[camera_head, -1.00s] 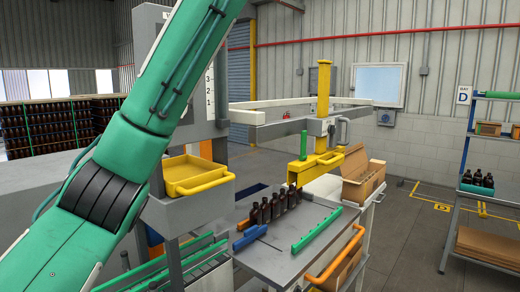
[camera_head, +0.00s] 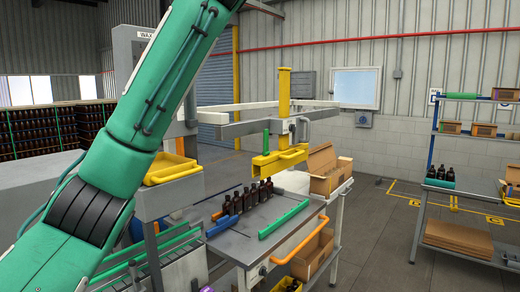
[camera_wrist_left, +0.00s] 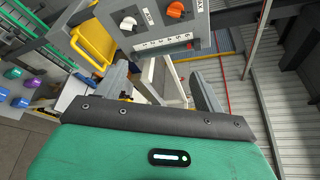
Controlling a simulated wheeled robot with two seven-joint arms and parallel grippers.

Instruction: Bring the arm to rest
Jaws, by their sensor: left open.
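My green left arm (camera_head: 138,110) crosses the left side of the head view, rising toward the top edge; its gripper is out of that frame. In the left wrist view my left gripper (camera_wrist_left: 160,90) is open, its two grey fingers apart with nothing held between them. Beyond the fingers are a grey panel with knobs (camera_wrist_left: 150,20) and a pale frame. My right gripper is in neither view.
A row of amber bottles (camera_head: 246,196) stands on the metal worktable (camera_head: 250,244) beside a green rail (camera_head: 284,219). A yellow clamp-like part (camera_head: 278,162) hangs over it. A yellow tray (camera_head: 172,168) and an open cardboard box (camera_head: 328,172) stand nearby. Open floor lies right.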

